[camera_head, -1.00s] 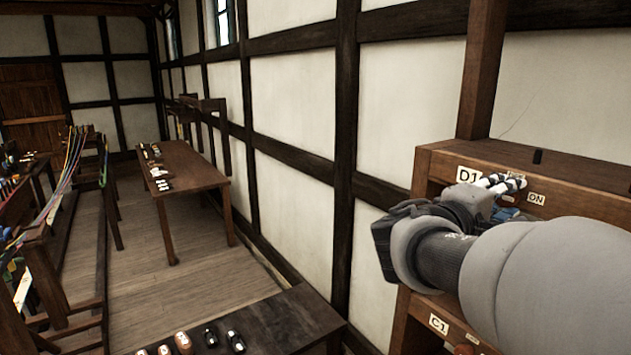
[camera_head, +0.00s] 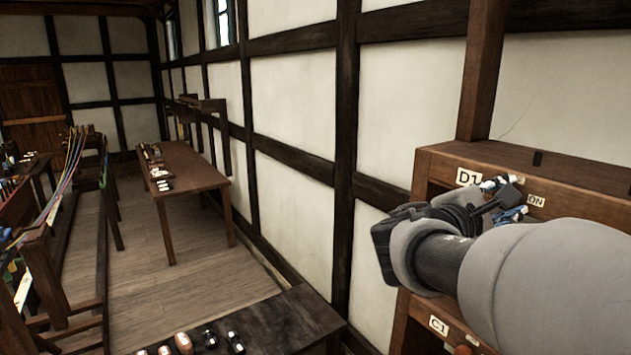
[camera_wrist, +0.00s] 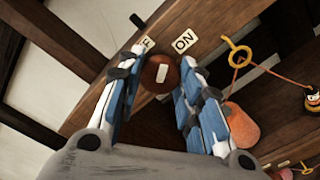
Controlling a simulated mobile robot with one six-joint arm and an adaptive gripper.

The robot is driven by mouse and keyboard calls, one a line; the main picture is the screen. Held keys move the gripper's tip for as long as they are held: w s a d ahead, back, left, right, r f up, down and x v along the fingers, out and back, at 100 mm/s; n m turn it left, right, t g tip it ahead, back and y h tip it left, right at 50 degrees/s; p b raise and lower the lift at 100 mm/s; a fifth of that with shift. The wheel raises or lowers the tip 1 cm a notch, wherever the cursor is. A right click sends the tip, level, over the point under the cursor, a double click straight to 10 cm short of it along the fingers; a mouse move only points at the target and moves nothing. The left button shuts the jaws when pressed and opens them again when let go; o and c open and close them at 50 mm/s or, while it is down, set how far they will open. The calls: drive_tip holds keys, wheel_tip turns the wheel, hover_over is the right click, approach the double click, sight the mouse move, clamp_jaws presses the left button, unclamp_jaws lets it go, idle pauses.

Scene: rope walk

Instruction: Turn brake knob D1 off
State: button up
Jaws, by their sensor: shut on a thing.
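Brake knob D1 (camera_wrist: 160,75) is a round red-brown knob with a white mark on its face. In the wrist view it sits between the two fingertips of my gripper (camera_wrist: 161,62), which is shut on it. The white mark is upright in that view, between an ON label (camera_wrist: 184,41) and a partly covered label (camera_wrist: 147,43). In the head view my gripper (camera_head: 500,198) is at the upper front board of the wooden cabinet (camera_head: 580,190), right by the D1 label (camera_head: 468,177). The knob is hidden there behind the gripper.
A C1 label (camera_head: 438,325) and part of a red knob (camera_head: 464,350) show on a lower board. In the wrist view an orange weight (camera_wrist: 240,126) and a yellow ring (camera_wrist: 237,52) on cord are right of the fingers. A dark table (camera_head: 285,325) stands left of the cabinet.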

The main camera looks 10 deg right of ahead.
drive_tip(key=n+p, duration=0.6)
drive_tip(key=n, duration=0.5)
drive_tip(key=shift+n+p, duration=0.3)
idle(0.4)
drive_tip(key=o, duration=1.1)
drive_tip(key=shift+a, duration=0.1)
drive_tip(key=v, duration=1.1)
drive_tip(key=shift+s+a, duration=0.15)
drive_tip(key=shift+a, duration=0.25)
